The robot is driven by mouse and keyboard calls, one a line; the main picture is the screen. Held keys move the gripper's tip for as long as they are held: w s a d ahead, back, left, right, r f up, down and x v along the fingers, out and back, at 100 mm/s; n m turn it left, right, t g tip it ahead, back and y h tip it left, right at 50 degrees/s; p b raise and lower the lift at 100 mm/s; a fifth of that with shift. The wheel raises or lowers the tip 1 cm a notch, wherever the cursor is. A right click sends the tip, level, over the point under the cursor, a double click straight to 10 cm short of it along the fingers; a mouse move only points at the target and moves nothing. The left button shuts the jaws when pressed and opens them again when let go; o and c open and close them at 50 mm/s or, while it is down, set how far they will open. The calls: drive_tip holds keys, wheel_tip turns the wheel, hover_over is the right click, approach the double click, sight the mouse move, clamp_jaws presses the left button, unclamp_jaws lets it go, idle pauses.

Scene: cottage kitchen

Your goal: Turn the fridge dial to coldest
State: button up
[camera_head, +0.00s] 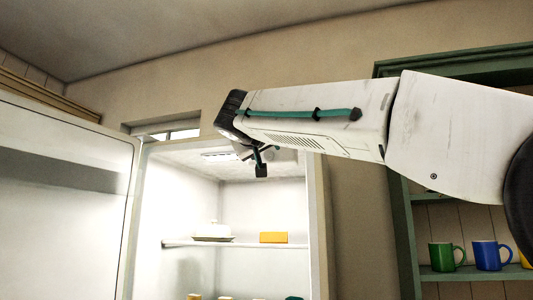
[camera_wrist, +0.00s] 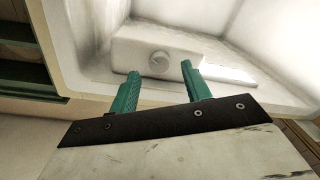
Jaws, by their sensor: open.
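The fridge dial (camera_wrist: 160,62) is a round pale knob on a white housing (camera_wrist: 190,45) inside the fridge, seen in the wrist view. My gripper (camera_wrist: 158,74) is open, with its two teal fingers apart and pointing toward the dial. The dial lies beyond the fingertips, roughly between them in the picture, with nothing held. In the head view my gripper (camera_head: 262,165) hangs at the upper opening of the fridge (camera_head: 190,152). The dial is not clear in that view, where my arm covers part of the fridge's ceiling. The dial's setting marks are not readable.
The open fridge door (camera_head: 60,200) stands at the left. Green shelving with a green mug (camera_head: 441,256) and a blue mug (camera_head: 488,255) stands at the right.

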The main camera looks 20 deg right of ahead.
sight(269, 155)
drive_tip(key=shift+x, duration=1.05)
drive_tip(key=c, duration=1)
drive_tip(key=shift+m, duration=0.4)
drive_tip(key=m, duration=0.5)
drive_tip(key=shift+f+m, duration=0.1)
drive_tip(key=shift+m, duration=0.3)
drive_tip(key=m+h, duration=0.1)
drive_tip(key=m, duration=0.4)
drive_tip(key=shift+f+m, duration=0.1)
drive_tip(key=shift+m, duration=0.3)
